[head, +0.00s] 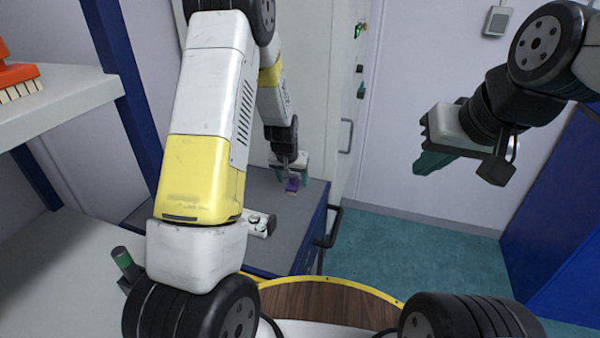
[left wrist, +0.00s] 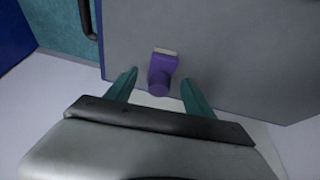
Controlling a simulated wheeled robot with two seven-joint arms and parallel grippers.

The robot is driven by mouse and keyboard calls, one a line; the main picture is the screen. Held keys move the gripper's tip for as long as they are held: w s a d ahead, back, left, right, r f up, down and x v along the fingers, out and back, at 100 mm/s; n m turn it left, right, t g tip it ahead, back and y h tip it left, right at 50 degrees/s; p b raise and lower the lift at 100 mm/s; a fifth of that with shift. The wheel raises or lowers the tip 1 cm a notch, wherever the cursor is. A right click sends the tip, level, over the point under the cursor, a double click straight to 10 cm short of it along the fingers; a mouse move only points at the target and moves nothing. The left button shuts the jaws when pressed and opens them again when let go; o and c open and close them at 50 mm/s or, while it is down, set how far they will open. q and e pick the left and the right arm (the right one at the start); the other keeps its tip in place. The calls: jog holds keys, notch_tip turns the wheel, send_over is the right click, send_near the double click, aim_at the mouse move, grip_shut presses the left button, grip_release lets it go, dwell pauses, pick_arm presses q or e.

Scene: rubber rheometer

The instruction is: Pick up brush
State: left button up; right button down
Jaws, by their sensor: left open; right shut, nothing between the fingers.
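A small purple brush-like object (head: 292,186) with a pale end lies on the grey top of the blue cabinet. It also shows in the left wrist view (left wrist: 161,71), between my two teal fingers and apart from both. My left gripper (head: 290,176) is open and points down at it; its fingertips also show in the left wrist view (left wrist: 159,78). An orange brush (head: 16,80) with pale bristles lies on the shelf at the far upper left, away from both grippers. My right gripper (head: 432,162) is shut and empty, in the air at the right.
The grey cabinet top (head: 310,215) has a dark handle (head: 328,228) on its right side. A white and black item (head: 260,224) lies nearer on it, partly hidden by my left arm. A tall pale machine (head: 325,100) stands behind. The teal floor (head: 410,260) at the right is clear.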

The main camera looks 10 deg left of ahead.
pick_arm(q)
jog(key=shift+x, duration=0.9)
jog(key=shift+c, duration=0.4)
grip_shut()
jog(key=shift+r, duration=0.1)
jog(key=shift+r, duration=0.45)
jog(key=v, duration=0.2)
jog(key=shift+d+r, duration=0.15)
jog(key=shift+r, duration=0.3)
jog(key=s+d, duration=0.1)
jog(key=s, duration=0.4)
jog(key=s+d+r, duration=0.1)
jog(key=s, duration=0.4)
jog(key=s+d, duration=0.1)
jog(key=s, duration=0.4)
jog(key=shift+r, duration=0.15)
